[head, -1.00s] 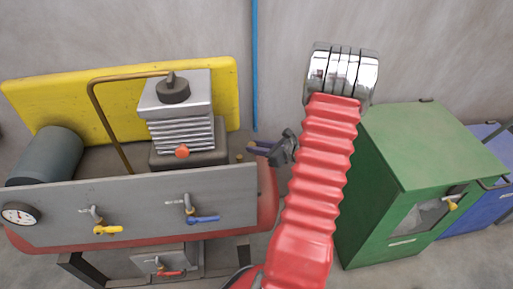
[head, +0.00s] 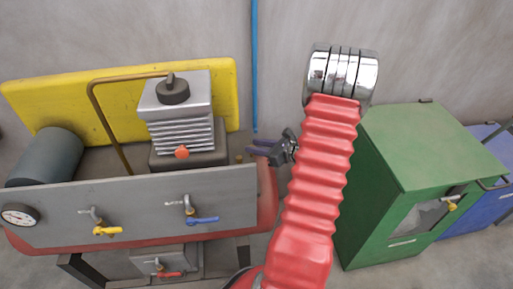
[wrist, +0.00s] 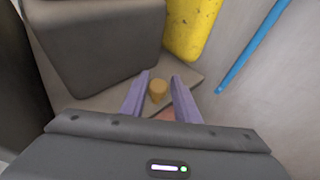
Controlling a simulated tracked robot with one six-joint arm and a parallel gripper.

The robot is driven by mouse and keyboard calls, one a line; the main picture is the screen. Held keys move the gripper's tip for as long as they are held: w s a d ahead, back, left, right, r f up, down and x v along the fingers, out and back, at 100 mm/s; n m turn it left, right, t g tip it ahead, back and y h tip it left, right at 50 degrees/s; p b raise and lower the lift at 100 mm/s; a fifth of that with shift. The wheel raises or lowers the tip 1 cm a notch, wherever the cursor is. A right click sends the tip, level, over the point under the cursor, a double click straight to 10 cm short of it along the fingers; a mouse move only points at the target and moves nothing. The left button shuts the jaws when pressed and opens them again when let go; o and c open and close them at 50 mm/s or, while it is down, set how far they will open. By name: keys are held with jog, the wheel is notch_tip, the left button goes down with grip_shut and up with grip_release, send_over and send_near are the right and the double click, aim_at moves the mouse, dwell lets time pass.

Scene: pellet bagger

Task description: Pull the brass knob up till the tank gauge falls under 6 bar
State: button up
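The small brass knob (head: 239,158) stands at the right end of the compressor tank's top, behind the grey panel. It also shows in the wrist view (wrist: 158,89), upright, framed between my two purple fingers. My gripper (head: 250,147) comes in from the right with its fingers pointing left, close to the knob. In the wrist view my gripper (wrist: 160,77) is open, with a gap on each side of the knob; I cannot tell whether the fingers are level with it or above it. The round tank gauge (head: 20,215) is at the panel's left end; its reading is too small to tell.
The grey panel (head: 140,212) carries a yellow-handled valve (head: 107,231) and a blue-handled one (head: 203,220). The compressor block (head: 183,130) stands left of the knob, with a yellow guard (head: 60,95) behind. A green cabinet (head: 430,150) stands right of my arm.

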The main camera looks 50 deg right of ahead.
jog(key=o, duration=0.4)
jog(key=shift+f, duration=0.15)
jog(key=shift+s, duration=0.1)
jog(key=v, duration=1.3)
jog(key=shift+s, duration=0.3)
